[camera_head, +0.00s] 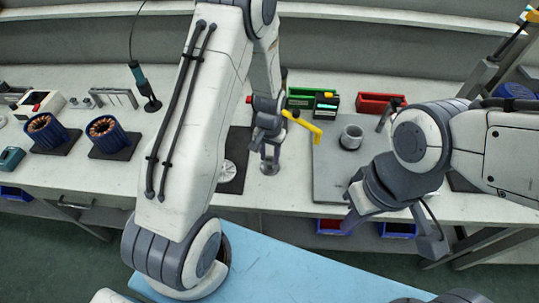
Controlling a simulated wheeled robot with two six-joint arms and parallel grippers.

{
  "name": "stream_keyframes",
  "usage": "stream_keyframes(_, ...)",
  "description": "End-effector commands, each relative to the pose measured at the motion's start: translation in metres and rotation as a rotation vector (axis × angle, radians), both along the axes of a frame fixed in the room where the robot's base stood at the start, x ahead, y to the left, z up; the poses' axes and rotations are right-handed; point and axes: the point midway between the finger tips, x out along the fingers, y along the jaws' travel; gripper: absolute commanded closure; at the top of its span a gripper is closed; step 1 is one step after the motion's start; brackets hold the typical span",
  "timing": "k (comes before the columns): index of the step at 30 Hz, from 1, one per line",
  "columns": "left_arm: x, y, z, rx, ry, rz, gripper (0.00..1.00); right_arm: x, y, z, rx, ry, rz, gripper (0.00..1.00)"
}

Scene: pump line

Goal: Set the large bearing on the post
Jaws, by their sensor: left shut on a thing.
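My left gripper (270,150) points down over the workbench and is shut on a small silvery round piece (270,169), which looks like the large bearing. The piece is low, close to the bench top; I cannot tell whether it touches anything. I cannot make out the post clearly; it may be hidden under the piece or behind my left arm. My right gripper (395,222) hangs over the bench's front edge, its fingers wide apart and empty.
A grey plate (327,170) bears a grey cylindrical housing (351,137). A white finned disc (228,172) lies on a dark mat. A yellow-handled tool (303,126), a green bin (299,97) and a red bin (380,103) stand behind. Two blue stators (47,131) are at left.

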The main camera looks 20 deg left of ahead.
Motion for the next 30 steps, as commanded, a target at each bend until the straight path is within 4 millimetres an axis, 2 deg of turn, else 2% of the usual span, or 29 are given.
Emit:
stream_keyframes(6,0.0002,0.0000,-0.0024,0.000,0.000,0.000,0.96,0.0000,0.0000,-0.0012,0.000,0.000,0.000,1.00)
stream_keyframes(7,0.0002,0.0000,-0.0024,0.000,0.000,0.000,0.48,0.0000,0.0000,-0.0012,0.000,0.000,0.000,1.00)
stream_keyframes(9,0.0002,0.0000,-0.0024,0.000,0.000,0.000,0.24,0.0001,0.0000,-0.0012,0.000,0.000,0.000,1.00)
stream_keyframes(16,0.0002,0.0000,-0.0023,0.000,0.000,0.000,0.24,0.0000,0.0000,-0.0012,0.000,0.000,0.000,1.00)
stream_keyframes(17,0.0001,0.0000,-0.0024,0.000,0.000,0.000,0.13,0.0000,0.0000,-0.0012,0.000,0.000,0.000,1.00)
stream_keyframes(18,0.0001,0.0000,-0.0024,0.000,0.000,0.000,0.09,0.0000,0.0000,-0.0012,0.000,0.000,0.000,1.00)
stream_keyframes(30,0.0002,0.0000,0.0035,0.000,-0.001,0.000,0.09,0.0000,0.0000,0.0039,0.000,0.000,0.000,1.00)
